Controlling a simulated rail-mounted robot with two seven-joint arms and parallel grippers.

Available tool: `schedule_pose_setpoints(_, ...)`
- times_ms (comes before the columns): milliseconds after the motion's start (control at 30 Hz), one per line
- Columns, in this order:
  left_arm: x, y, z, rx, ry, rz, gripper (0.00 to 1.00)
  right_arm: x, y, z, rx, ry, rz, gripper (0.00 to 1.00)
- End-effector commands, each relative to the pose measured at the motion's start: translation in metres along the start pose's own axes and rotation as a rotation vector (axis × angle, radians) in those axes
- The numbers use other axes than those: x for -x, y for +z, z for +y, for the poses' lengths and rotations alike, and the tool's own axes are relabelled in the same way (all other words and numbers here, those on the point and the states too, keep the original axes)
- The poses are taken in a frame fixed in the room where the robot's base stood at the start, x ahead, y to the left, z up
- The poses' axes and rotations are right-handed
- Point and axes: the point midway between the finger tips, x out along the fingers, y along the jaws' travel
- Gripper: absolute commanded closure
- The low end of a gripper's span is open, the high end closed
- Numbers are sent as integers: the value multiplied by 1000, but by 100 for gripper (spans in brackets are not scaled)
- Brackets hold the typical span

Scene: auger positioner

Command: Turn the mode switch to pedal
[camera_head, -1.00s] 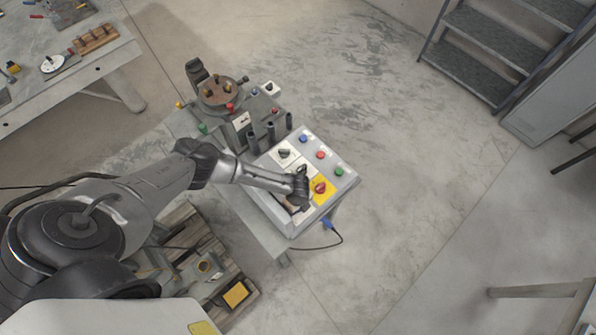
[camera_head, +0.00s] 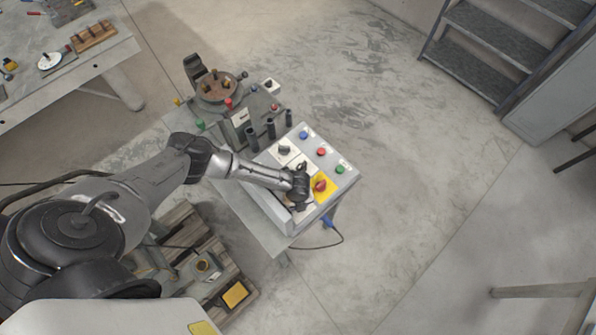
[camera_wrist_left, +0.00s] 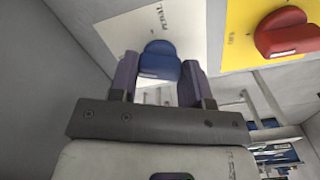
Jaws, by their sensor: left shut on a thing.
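In the left wrist view, the mode switch (camera_wrist_left: 160,58) is a blue knob on a white plate (camera_wrist_left: 125,32) printed with PEDAL. My left gripper (camera_wrist_left: 159,68) has one finger on each side of the knob and is shut on it. The exact direction the knob points is hard to tell. In the head view, my left gripper (camera_head: 299,190) is at the lower part of the sloping control box (camera_head: 281,221) and hides the blue knob. My right gripper is not in view.
A red knob on a yellow plate (camera_head: 325,183) sits close to the right of my gripper. Blue (camera_head: 303,134), red (camera_head: 321,152) and green (camera_head: 340,169) buttons line the box's upper right. A black knob (camera_head: 284,150) is above. Dark posts (camera_head: 270,128) stand behind the box.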

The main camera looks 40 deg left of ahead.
Motion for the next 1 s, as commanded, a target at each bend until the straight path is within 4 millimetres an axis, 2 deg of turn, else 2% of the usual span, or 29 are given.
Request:
schedule_pose_setpoints(600, -1, 0, -1, -588, -2, 0, 80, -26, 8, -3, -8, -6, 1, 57)
schedule_pose_setpoints(1000, 0, -1, -1, -915, -2, 1, 80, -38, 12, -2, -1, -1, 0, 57)
